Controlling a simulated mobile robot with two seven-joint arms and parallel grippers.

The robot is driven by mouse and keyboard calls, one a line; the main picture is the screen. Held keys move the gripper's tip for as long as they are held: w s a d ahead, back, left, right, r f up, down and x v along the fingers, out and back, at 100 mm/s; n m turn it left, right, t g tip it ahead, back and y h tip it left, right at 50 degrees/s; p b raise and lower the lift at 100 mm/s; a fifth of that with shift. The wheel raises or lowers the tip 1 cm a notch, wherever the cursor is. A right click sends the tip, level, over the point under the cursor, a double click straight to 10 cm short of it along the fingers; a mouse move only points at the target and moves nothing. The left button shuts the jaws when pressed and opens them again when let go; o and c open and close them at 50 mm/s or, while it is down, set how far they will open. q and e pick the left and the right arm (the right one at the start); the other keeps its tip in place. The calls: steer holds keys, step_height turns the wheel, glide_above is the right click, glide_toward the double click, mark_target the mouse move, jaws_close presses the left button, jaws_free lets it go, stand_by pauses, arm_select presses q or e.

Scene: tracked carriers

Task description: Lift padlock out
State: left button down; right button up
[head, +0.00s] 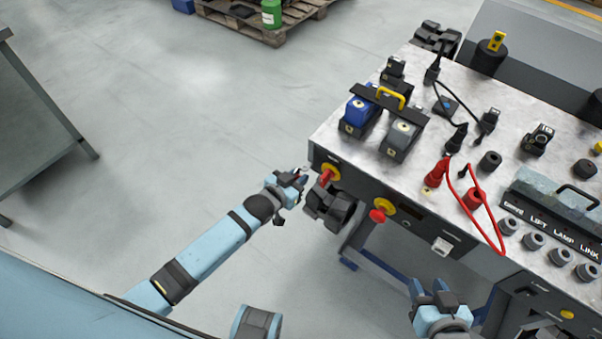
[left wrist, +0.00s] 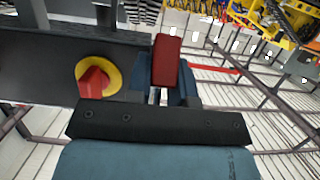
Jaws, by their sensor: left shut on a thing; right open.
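The red padlock (left wrist: 168,62) stands upright between the blue fingers of my left gripper (left wrist: 165,85) in the left wrist view. The gripper is shut on it, and the black gripper plate hides its lower part. A red switch handle on a yellow disc (left wrist: 97,80) is just left of it, apart from the padlock. In the head view my left gripper (head: 300,178) is at the console's left front corner, beside that switch (head: 328,174); the padlock is too small to make out there. My right gripper (head: 430,288) is open and empty, low in front of the console.
The console (head: 330,133) carries plugs, red cables and a blue block (head: 361,112). A second red and yellow switch (head: 380,212) is on its front.

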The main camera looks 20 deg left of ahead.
arm_select(q)
steer(key=shift+s+a+p, duration=0.25)
steer(key=shift+s+p, duration=0.05)
steer(key=shift+s, duration=0.3)
steer(key=shift+s+a+p, duration=0.2)
steer(key=shift+s+p, duration=0.05)
steer(key=shift+s, duration=0.35)
steer(key=shift+s+a+p, duration=0.25)
steer(key=shift+s+p, duration=0.1)
steer(key=shift+s, duration=0.3)
steer(key=shift+s+a+p, duration=0.2)
steer(key=shift+s+p, duration=0.15)
steer(key=shift+s, duration=0.3)
steer(key=c, duration=1.6)
jaws_free()
jaws_close()
